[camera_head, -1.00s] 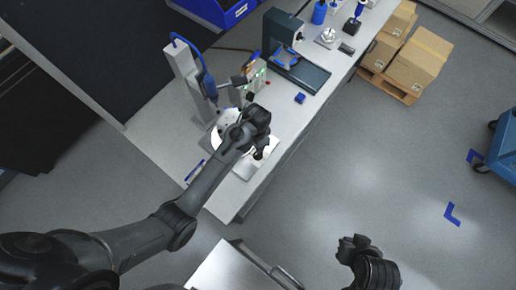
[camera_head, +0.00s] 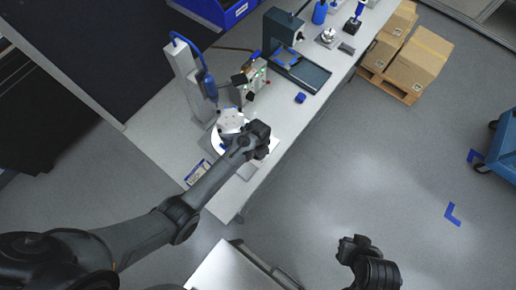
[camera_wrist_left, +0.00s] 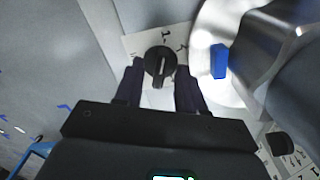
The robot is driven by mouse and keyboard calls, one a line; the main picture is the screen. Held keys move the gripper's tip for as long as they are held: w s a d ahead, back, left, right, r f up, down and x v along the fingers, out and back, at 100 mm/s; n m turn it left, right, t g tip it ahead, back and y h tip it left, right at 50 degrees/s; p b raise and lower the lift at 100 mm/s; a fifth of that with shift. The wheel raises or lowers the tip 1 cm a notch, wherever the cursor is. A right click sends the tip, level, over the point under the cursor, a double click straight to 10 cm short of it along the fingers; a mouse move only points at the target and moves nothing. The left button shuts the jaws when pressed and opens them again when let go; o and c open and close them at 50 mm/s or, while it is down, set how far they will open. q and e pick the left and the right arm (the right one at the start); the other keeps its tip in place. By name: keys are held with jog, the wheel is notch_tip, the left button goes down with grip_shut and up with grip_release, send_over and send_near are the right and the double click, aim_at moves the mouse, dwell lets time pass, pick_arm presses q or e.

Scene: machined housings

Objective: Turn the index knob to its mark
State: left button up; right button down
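The index knob (camera_wrist_left: 160,62) is round and black with a raised bar. It sits on a white plate (camera_wrist_left: 135,42) with black dial marks. In the left wrist view my left gripper (camera_wrist_left: 160,78) is open, its two fingers on either side of the knob. Gaps show between knob and fingers; I cannot tell its height over the plate. In the head view my left gripper (camera_head: 262,143) is over the bench beside the round white fixture (camera_head: 231,121), and the knob is hidden there. My right gripper (camera_head: 349,247) is over the floor, away from the bench.
A second black knob (camera_wrist_left: 281,144) with a dial shows at lower right in the wrist view. A blue block (camera_wrist_left: 219,61) is close right of the left gripper. A grey column (camera_head: 187,83) stands behind the fixture. A control box (camera_head: 256,79) stands farther along the bench.

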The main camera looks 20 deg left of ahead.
pick_arm(q)
grip_shut()
dwell(0.5)
jog(key=shift+r+m+p, duration=0.15)
jog(key=shift+m+p, duration=0.65)
jog(key=shift+m, duration=0.2)
jog(key=shift+m+p, duration=0.65)
jog(key=shift+m, duration=0.55)
jog(key=shift+m+p, duration=0.35)
jog(key=shift+m, duration=1.85)
